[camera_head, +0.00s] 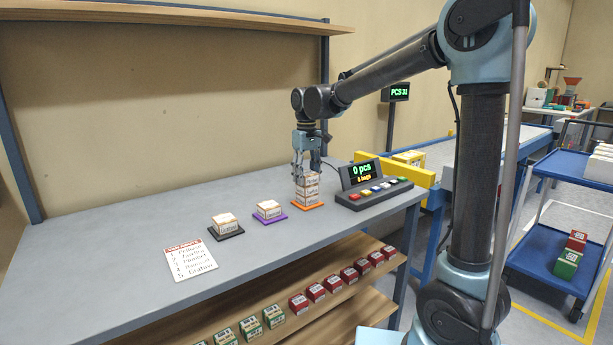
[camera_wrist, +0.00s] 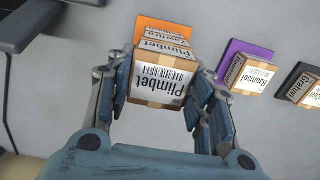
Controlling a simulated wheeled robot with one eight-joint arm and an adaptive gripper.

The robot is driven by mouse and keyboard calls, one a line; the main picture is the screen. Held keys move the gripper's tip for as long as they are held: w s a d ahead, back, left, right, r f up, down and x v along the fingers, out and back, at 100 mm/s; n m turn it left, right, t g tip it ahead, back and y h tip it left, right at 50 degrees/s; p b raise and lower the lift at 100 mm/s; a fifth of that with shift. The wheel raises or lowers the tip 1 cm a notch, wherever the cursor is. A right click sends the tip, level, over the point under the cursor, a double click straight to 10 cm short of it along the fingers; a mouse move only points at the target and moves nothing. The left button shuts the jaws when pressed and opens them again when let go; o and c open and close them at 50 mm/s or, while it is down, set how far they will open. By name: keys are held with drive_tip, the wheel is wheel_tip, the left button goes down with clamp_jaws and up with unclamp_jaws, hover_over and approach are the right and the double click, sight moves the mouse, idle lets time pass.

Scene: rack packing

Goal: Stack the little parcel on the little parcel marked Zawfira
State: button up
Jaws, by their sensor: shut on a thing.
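My gripper (camera_head: 307,173) is shut on a small tan and white parcel (camera_head: 311,182) above the orange mat (camera_head: 298,206). In the wrist view, this parcel (camera_wrist: 163,82) reads "Plimbet" and sits between both fingers of my gripper (camera_wrist: 163,70). Right under it is a parcel (camera_head: 311,191) whose label looks like Zawfira; its label also shows partly in the wrist view (camera_wrist: 168,47). Another parcel (camera_head: 308,201) is at the bottom, on the mat. The three form an upright column. The held parcel looks in line with the one below; I cannot tell whether they touch.
One parcel (camera_head: 268,209) sits on a purple mat (camera_head: 272,219) and another (camera_head: 226,221) on a black mat (camera_head: 227,235). A written list (camera_head: 190,260) lies at the left. A button console (camera_head: 375,193) with a display stands close right of the column. The table's left part is clear.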

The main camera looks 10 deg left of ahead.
sight(307, 172)
drive_tip(key=o, duration=1.1)
drive_tip(key=shift+r, duration=0.1)
wheel_tip(307, 172, up, 12)
drive_tip(key=s+d+f+m, duration=0.1)
drive_tip(key=d+f, duration=0.1)
drive_tip(key=d, duration=0.6)
drive_tip(key=s+d+f+m, duration=0.1)
drive_tip(key=s+d+m, duration=0.1)
drive_tip(key=d, duration=0.6)
drive_tip(key=s+d+f+m+t, duration=0.1)
drive_tip(key=s+d+f+m, duration=0.1)
drive_tip(key=s+d+f, duration=0.65)
drive_tip(key=s+d+f+m+t, duration=0.15)
drive_tip(key=s+d+f, duration=0.3)
drive_tip(key=d, duration=0.65)
drive_tip(key=s+d+f+m, duration=0.1)
drive_tip(key=s+f, duration=0.1)
drive_tip(key=f, duration=0.1)
drive_tip(key=s+d+f+m, duration=0.1)
drive_tip(key=s+d+f, duration=0.1)
drive_tip(key=f, duration=0.2)
drive_tip(key=s+d+f+m, duration=0.1)
drive_tip(key=s+f, duration=0.2)
drive_tip(key=f, duration=0.1)
drive_tip(key=shift+s+d+f, duration=0.1)
drive_tip(key=shift+d+f, duration=0.05)
drive_tip(key=shift+d, duration=0.25)
